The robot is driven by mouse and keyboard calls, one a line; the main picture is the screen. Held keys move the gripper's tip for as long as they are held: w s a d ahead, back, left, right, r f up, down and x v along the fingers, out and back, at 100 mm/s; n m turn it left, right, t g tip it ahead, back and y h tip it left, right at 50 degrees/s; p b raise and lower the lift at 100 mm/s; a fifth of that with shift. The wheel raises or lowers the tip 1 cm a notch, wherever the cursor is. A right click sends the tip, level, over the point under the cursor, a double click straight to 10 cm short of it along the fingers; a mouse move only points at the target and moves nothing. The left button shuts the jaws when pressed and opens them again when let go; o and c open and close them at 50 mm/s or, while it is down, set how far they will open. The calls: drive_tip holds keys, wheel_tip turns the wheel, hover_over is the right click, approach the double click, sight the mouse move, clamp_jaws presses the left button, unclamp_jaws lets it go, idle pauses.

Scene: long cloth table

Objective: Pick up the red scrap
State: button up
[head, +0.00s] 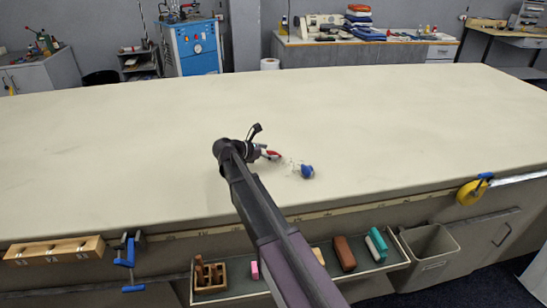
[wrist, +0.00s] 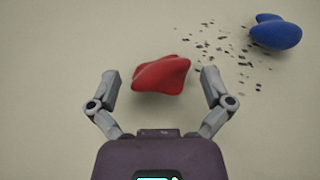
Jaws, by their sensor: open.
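The red scrap (wrist: 161,75) lies on the pale cloth table, crumpled and smooth-edged, in the wrist view. My gripper (wrist: 161,82) is open, with one finger to the left of the scrap and one to the right. Neither finger visibly touches it, and the scrap sits at and slightly beyond the fingertips. In the head view the red scrap (head: 272,154) shows as a small patch just right of my gripper (head: 258,142), partly hidden by it.
A blue scrap (wrist: 276,33) lies to the right, also in the head view (head: 307,171). Dark small bits (wrist: 240,55) are scattered between the scraps. The rest of the table (head: 420,120) is mostly clear. A tray (head: 370,264) of tools and a grey bin (head: 428,250) hang at the near edge.

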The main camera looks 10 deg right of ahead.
sight(272, 152)
drive_tip(key=shift+b+x, duration=0.6)
drive_tip(key=shift+x, duration=1.25)
drive_tip(key=shift+f, duration=0.1)
drive_tip(key=c, duration=0.7)
